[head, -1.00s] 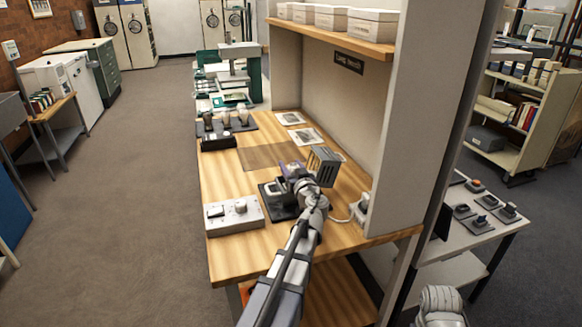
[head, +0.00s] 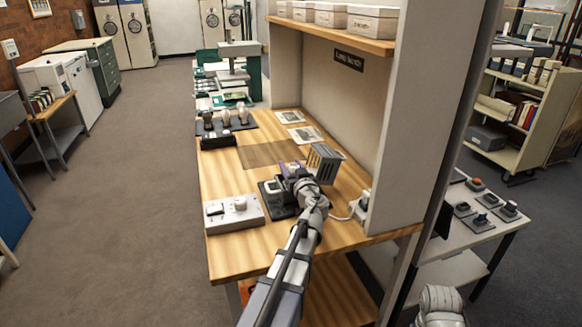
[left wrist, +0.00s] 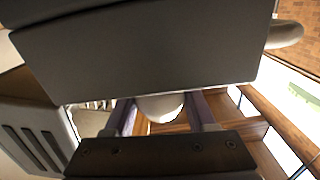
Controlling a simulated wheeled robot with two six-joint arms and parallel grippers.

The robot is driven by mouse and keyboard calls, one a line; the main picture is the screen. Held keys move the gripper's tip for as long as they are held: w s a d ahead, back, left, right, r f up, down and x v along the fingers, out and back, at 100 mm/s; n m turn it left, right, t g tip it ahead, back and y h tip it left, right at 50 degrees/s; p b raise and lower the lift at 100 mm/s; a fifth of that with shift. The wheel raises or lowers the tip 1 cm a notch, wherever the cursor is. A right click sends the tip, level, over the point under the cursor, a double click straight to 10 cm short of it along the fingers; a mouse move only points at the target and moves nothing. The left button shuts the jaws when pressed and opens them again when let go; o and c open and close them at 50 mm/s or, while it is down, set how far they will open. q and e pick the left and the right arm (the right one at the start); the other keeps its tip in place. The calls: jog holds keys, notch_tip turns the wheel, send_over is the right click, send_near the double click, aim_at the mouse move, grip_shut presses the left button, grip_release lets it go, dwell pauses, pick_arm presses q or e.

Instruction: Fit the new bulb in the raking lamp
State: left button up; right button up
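The raking lamp stands on the wooden bench, with a grey slatted head (head: 323,164) and a dark base (head: 277,208). My left gripper (head: 292,169) is at the lamp, just left of the slatted head. In the left wrist view a white rounded thing, seemingly a bulb (left wrist: 160,106), sits between my two purple-padded fingers, which appear to touch it on both sides. The bulb's lower end and the socket are hidden. Several bulbs (head: 226,117) stand in a dark rack at the back left of the bench. My right gripper is out of view.
A white control box (head: 234,212) with a switch and knob lies at the bench's front left. A small black case (head: 218,142) sits before the rack. Photo cards (head: 305,135) lie at the back. A white plug unit (head: 362,205) stands by the right panel.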

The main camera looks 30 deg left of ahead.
pick_arm(q)
jog(key=shift+o, duration=0.7)
jog(key=shift+v, duration=5.55)
